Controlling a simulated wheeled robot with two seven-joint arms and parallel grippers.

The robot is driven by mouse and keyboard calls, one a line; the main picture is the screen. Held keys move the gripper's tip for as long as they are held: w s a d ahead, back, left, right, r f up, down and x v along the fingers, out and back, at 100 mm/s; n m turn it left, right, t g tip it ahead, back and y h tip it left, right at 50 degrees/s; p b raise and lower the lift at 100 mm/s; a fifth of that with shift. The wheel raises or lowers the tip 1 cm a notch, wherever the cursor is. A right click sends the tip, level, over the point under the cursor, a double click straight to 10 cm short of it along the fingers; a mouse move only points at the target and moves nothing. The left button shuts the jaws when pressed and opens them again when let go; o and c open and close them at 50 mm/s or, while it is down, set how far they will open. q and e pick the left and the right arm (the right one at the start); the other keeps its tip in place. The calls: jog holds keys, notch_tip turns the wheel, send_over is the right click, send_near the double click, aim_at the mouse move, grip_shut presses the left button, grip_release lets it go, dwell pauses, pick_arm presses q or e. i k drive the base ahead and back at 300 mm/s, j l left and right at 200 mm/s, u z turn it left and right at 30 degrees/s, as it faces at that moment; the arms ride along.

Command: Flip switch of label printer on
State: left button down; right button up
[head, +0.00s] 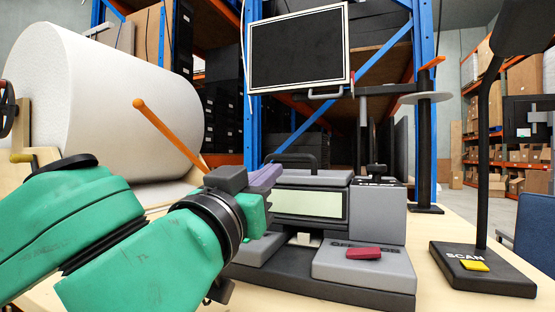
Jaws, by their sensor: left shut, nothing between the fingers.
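The label printer (379,220) is a grey machine on a dark base in the middle of the table, with a pale green panel (308,204) in its front and a black handle on its top. A dark red switch-like piece (363,253) sits on the grey front right part; whether it is on or off I cannot tell. My left gripper (267,176) is at the printer's left side, near its upper left edge, shut and empty. My left wrist hides part of the printer's left side; contact cannot be told. My right gripper is not in view.
A large white roll (105,103) stands at the left, with an orange rod (168,134) in front. A black scan stand (482,270) with a yellow button is at the right. A monitor (298,48) hangs behind the printer. Bare table (425,290) lies between printer and stand.

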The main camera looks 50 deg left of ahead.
aim_at(362, 252)
jog(key=k+l, duration=0.7)
jog(key=k, duration=0.2)
